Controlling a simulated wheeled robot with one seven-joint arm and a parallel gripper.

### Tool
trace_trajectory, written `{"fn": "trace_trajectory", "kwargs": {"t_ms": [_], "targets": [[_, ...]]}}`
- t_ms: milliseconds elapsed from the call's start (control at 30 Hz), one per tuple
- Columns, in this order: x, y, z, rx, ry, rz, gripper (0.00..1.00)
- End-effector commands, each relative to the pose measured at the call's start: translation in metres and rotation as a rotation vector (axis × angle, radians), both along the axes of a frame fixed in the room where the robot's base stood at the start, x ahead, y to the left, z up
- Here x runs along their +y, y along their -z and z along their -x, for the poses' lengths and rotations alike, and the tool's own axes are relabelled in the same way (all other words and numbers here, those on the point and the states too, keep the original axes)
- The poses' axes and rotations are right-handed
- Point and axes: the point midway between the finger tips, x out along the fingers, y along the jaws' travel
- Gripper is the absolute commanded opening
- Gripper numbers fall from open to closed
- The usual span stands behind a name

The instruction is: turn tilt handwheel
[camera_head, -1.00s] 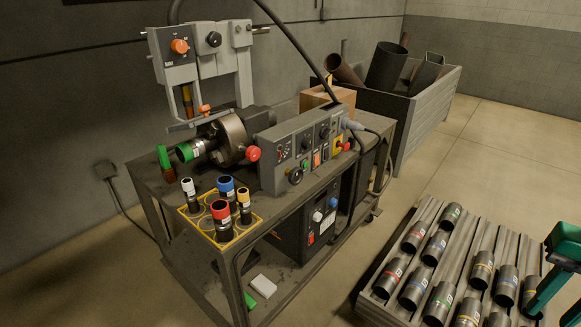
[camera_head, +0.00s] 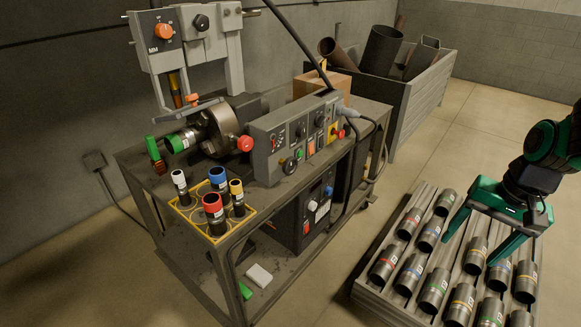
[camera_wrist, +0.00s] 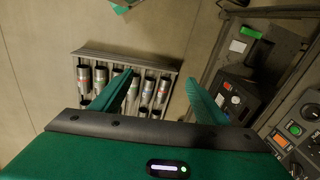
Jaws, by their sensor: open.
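A grey and black machine with a round chuck (camera_head: 222,132) stands on the metal bench and holds a green-banded tube (camera_head: 182,141). A small dark handwheel (camera_head: 290,165) sits low on the front of its control box and looks like the tilt handwheel. A red round knob (camera_head: 245,144) sits beside the chuck. My green gripper (camera_head: 470,250) is open and empty, to the right of the bench and above the slotted rack. In the wrist view my gripper (camera_wrist: 160,82) points down with its fingers apart; the handwheel is not clear there.
The slotted rack (camera_head: 366,290) with several banded tubes lies below my gripper. A yellow holder (camera_head: 246,222) with several capped tubes sits on the bench's front corner. A hose arches over the control box (camera_head: 262,150). A grey bin (camera_head: 428,100) of pipes stands behind. Floor shows between bench and rack.

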Motion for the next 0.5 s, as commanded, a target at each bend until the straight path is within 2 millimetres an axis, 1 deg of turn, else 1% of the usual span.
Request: {"fn": "trace_trajectory", "kwargs": {"t_ms": [33, 100, 167, 200, 267, 300, 367, 500], "targets": [[0.011, 0.012, -0.018, -0.007, 0.009, -0.031, 0.68], [0.030, 0.025, -0.042, -0.027, 0.027, -0.084, 0.68], [0.049, 0.036, -0.062, -0.043, 0.047, -0.137, 0.68], [0.062, 0.044, -0.074, -0.051, 0.063, -0.178, 0.68], [0.083, 0.054, -0.091, -0.061, 0.091, -0.242, 0.68], [0.097, 0.061, -0.102, -0.065, 0.112, -0.289, 0.68], [0.119, 0.069, -0.117, -0.068, 0.149, -0.364, 0.68], [0.172, 0.084, -0.147, -0.053, 0.256, -0.555, 0.68]]}}
